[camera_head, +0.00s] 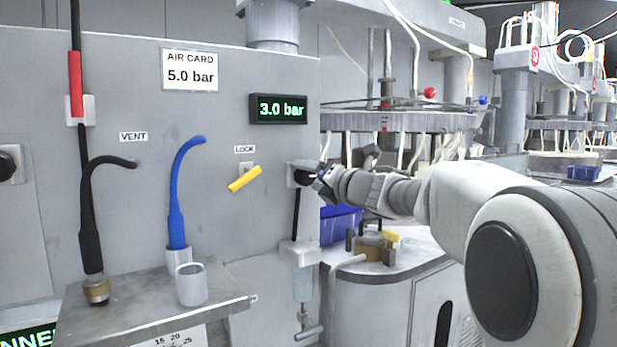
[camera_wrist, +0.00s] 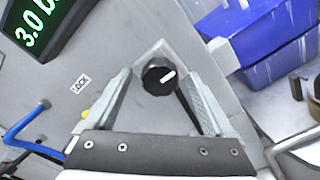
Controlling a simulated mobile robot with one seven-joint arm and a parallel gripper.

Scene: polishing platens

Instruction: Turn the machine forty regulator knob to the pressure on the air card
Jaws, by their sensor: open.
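The air card (camera_head: 190,70) on the grey panel reads 5.0 bar. The pressure display (camera_head: 279,109) reads 3.0 bar in green; part of it shows in the wrist view (camera_wrist: 46,24). The black regulator knob (camera_wrist: 159,77) has a white pointer mark and sits on a pale square plate. In the head view the knob (camera_head: 301,174) is partly hidden by my gripper. My gripper (camera_wrist: 158,84) is open, with one finger on each side of the knob. I cannot tell whether the fingers touch it. The yellow lock lever (camera_head: 244,179), under the LOCK label, is tilted up to the right.
A shelf (camera_head: 150,304) below holds a grey cup (camera_head: 191,284), with black and blue hoses (camera_head: 177,215) nearby. A filter unit (camera_head: 302,262) hangs below the knob. Blue bins (camera_wrist: 265,38) and a machine table stand right of the panel.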

